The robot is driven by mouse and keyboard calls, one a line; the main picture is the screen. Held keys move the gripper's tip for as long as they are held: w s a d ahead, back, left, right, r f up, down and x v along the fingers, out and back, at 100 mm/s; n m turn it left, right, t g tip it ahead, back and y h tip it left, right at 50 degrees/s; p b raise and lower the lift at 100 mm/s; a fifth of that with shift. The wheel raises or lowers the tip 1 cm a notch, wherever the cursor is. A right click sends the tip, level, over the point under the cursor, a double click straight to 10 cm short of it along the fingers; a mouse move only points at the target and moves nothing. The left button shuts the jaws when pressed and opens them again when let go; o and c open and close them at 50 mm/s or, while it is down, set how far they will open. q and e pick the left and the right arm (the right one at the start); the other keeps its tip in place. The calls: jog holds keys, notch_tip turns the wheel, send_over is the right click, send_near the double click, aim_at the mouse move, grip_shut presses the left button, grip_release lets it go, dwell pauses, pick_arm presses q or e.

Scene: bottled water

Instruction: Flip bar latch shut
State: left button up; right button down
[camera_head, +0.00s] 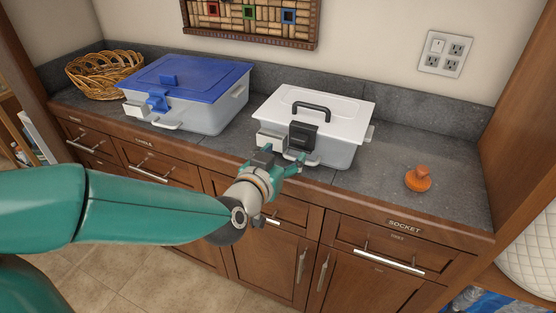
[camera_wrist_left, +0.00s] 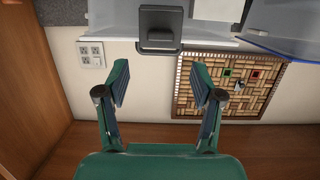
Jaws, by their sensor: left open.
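A grey box (camera_head: 332,152) with a white lid (camera_head: 345,108) stands on the counter, lid down. Its black bar latch (camera_head: 303,136) is at the front edge, and it also shows at the top of the left wrist view (camera_wrist_left: 160,30). I cannot tell for certain if the bar is up or down. My left gripper (camera_head: 281,161) is in front of the box, just below the latch. In the left wrist view its two fingers (camera_wrist_left: 160,84) are spread, with nothing between them and the latch beyond the tips. My right gripper is not in view.
An orange knob-like object (camera_head: 418,178) sits on the counter at right. A wall outlet (camera_head: 445,53) is behind. The counter between the white-lidded box and the orange object is clear.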

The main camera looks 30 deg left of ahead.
pick_arm(q)
jog(key=v, duration=0.2)
jog(key=shift+s, duration=0.3)
jog(key=s+d+f+m+g+h+p, duration=0.2)
jog(key=f+g, duration=0.6)
jog(key=f, duration=1.9)
jog(key=s+d+f+n+g+h, duration=0.1)
jog(key=s+d+f+n+g, duration=0.1)
jog(key=s+f, duration=0.5)
jog(key=s+d+f+n+g+h, duration=0.1)
jog(key=s+d+f+g, duration=0.3)
jog(key=s+f, duration=0.3)
jog(key=s+d, duration=0.1)
jog(key=s, duration=0.2)
jog(key=shift+d+n+g+h, duration=0.3)
jog(key=shift+d+n+g, duration=0.05)
jog(key=shift+n+g, duration=0.05)
